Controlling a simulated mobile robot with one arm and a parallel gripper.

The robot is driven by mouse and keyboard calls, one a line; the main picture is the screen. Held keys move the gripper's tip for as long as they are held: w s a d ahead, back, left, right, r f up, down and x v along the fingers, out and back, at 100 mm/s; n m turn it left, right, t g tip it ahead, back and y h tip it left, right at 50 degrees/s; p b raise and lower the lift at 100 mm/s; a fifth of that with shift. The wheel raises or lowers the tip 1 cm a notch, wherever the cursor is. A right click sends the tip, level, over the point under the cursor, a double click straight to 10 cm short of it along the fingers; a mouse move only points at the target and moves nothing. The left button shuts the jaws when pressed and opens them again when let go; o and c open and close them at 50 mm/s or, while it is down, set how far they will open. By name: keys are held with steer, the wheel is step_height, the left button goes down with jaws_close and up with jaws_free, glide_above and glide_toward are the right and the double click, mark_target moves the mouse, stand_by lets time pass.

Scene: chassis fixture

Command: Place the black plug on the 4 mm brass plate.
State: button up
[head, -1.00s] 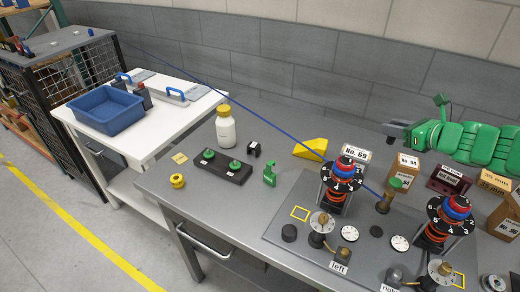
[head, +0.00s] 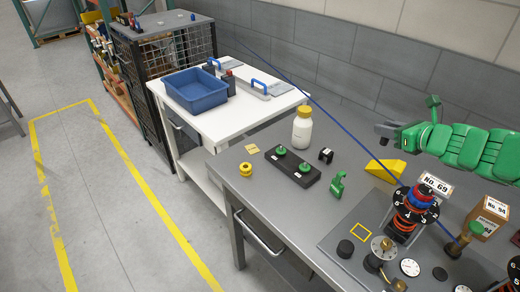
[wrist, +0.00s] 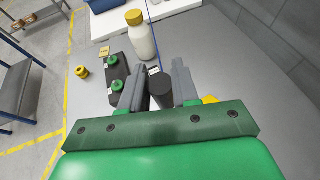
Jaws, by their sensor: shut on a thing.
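My gripper (head: 383,134) is raised above the back of the grey bench in the head view. In the wrist view its two grey fingers (wrist: 160,76) are shut on a dark, round-ended cylinder, the black plug (wrist: 161,94). A small flat brass-coloured plate (head: 253,149) lies at the bench's far left end, behind a yellow ring-like part. The plate also shows in the wrist view (wrist: 104,52), left of the bottle. Its thickness marking is too small to read. The gripper is well to the right of the plate and apart from it.
A white bottle with a yellow cap (head: 302,130), a black block with green knobs (head: 292,167), a small black block (head: 326,155), a green part (head: 338,185) and a yellow wedge (head: 386,171) stand nearby. The yellow ring-like part (head: 245,169) is near the plate.

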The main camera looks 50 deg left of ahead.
steer(key=s+a+f+n+g, duration=0.1)
steer(key=s+a+n+g, duration=0.1)
steer(key=s+a, duration=1.05)
steer(key=s+a+n+g, duration=0.25)
steer(key=s+a, duration=0.75)
steer(key=a, duration=0.5)
glide_above(252, 149)
steer(key=shift+m, duration=0.45)
steer(key=shift+f, duration=7.15)
steer(key=shift+a+f, duration=0.1)
steer(key=shift+f, duration=1.4)
steer(key=shift+f, duration=0.15)
steer(key=o, duration=1)
